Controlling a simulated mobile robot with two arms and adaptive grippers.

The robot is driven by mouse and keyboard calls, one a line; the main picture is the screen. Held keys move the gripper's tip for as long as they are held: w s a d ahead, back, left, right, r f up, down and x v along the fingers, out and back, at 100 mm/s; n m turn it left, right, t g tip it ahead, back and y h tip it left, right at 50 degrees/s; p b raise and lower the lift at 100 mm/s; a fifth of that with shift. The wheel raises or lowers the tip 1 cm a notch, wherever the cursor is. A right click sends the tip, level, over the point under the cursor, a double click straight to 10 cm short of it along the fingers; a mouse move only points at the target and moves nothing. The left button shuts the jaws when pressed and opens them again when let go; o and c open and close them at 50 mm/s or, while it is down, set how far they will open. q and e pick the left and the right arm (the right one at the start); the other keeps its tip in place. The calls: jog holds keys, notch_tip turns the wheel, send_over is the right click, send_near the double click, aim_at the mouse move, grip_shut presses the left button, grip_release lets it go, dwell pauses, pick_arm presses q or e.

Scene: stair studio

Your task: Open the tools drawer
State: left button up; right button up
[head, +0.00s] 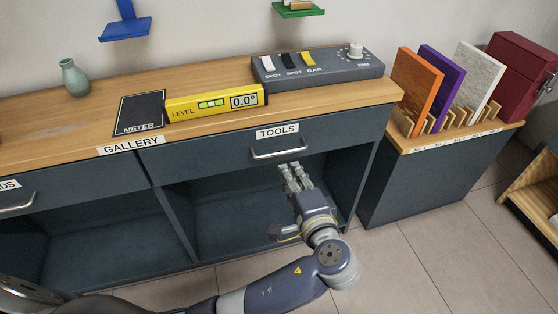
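The tools drawer (215,157) is a dark grey front under the wooden counter, with a white TOOLS label (277,131) on its upper edge. It looks shut, flush with the cabinet. Its silver bar handle (279,153) is clear to see below the label. My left gripper (289,181) is just below the handle, in front of the open shelf space, with its fingers pointing up towards it. The fingers are extended and the thumb is spread away to the left; nothing is between them. I cannot tell the exact gap to the handle. My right gripper is out of view.
On the counter (50,125) are a green vase (74,78), a black METER card (140,113), a yellow level (215,103) and a grey switch box (318,66). A side cabinet (410,185) with coloured panels stands right. Open shelves (115,250) lie under the drawers.

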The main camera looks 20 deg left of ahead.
aim_at(280, 154)
pick_arm(q)
jog(key=b+x, duration=0.1)
jog(key=x, duration=0.9)
jog(key=shift+w+a+b, duration=0.15)
jog(key=shift+w+b, duration=0.1)
jog(key=shift+b, duration=0.05)
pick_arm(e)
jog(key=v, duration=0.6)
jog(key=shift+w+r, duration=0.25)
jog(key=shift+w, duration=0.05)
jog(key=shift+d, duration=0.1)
pick_arm(q)
grip_shut()
